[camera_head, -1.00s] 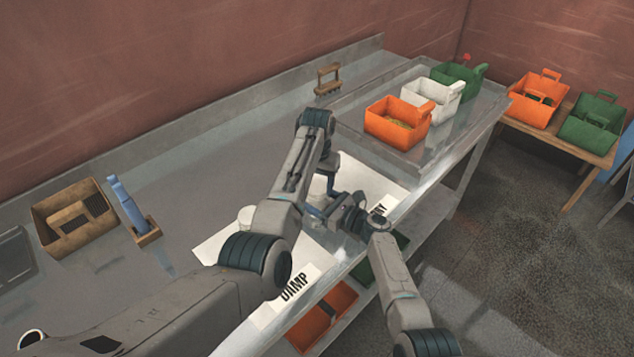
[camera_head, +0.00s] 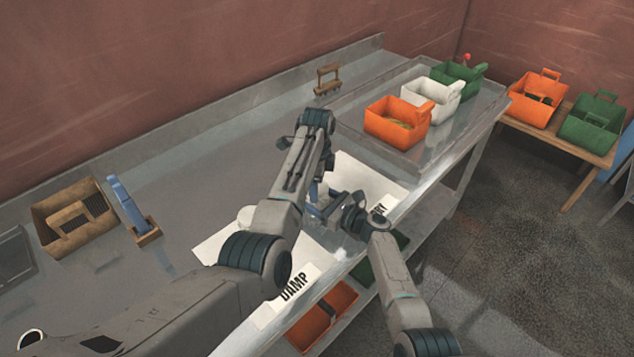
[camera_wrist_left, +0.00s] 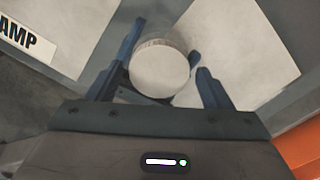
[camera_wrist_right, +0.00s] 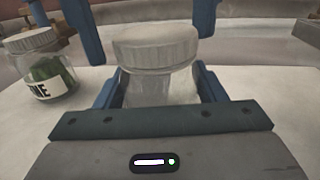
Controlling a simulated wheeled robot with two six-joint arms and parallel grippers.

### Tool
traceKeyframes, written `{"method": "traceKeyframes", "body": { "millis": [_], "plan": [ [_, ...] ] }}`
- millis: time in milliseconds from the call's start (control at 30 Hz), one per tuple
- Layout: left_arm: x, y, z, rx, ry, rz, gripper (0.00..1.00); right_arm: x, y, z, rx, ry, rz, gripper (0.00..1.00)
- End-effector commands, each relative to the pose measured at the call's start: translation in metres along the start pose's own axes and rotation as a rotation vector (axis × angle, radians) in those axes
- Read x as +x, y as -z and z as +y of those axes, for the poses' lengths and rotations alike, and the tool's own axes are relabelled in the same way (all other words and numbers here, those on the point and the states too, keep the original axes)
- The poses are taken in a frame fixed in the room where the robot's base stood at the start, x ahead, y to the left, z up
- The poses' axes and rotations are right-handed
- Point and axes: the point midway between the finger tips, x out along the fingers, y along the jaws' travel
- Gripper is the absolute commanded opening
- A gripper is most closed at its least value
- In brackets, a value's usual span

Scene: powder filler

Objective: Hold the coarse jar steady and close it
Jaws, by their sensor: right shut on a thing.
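A clear jar (camera_wrist_right: 158,88) stands between the fingers of my right gripper (camera_wrist_right: 160,92), which is shut on its body. Its label is not visible. A white ribbed lid (camera_wrist_right: 155,47) sits on top of the jar; how tightly it is seated I cannot tell. From above, the round lid (camera_wrist_left: 160,68) shows in the left wrist view. My left gripper (camera_wrist_left: 165,75) is open, its fingers on either side of the lid. In the head view my arms mostly hide the jar; my right gripper (camera_head: 330,211) comes in from the right.
Another jar (camera_wrist_right: 42,65) with green contents, a pale lid and a label ending "INE" stands nearby. A white sheet marked DAMP (camera_head: 270,305) and another white sheet (camera_head: 385,190) lie on the bench. A wooden box (camera_head: 72,218) stands left; bins, including an orange one (camera_head: 397,123), stand beyond.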

Motion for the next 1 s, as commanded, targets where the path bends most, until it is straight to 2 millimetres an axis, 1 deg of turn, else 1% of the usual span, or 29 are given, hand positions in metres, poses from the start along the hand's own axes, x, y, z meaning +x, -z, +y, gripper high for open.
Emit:
{"method": "traceKeyframes", "body": {
  "millis": [300, 433, 567, 800, 900, 1000],
  "plan": [
    [0.0, 0.0, 0.0, -0.002, -0.001, 0.0, 0.82, 0.0, 0.001, 0.0, 0.001, 0.0, 0.001, 0.0],
    [-0.009, 0.0, -0.001, -0.002, 0.002, 0.0, 0.82, 0.0, 0.001, 0.0, 0.001, 0.0, 0.001, 0.0],
    [-0.032, 0.0, -0.001, -0.002, 0.004, 0.001, 0.82, 0.0, 0.001, 0.0, 0.001, 0.0, 0.001, 0.0],
    [-0.084, 0.0, -0.001, -0.001, 0.003, 0.0, 0.82, 0.0, 0.001, 0.0, 0.001, 0.0, 0.001, 0.0],
    [-0.1, 0.0, -0.001, -0.001, 0.003, 0.0, 0.82, 0.0, 0.001, 0.0, 0.001, 0.0, 0.001, 0.0],
    [-0.112, 0.0, -0.001, -0.001, 0.001, 0.0, 0.82, 0.0, 0.001, 0.0, 0.001, 0.0, 0.001, 0.0]
  ]
}}
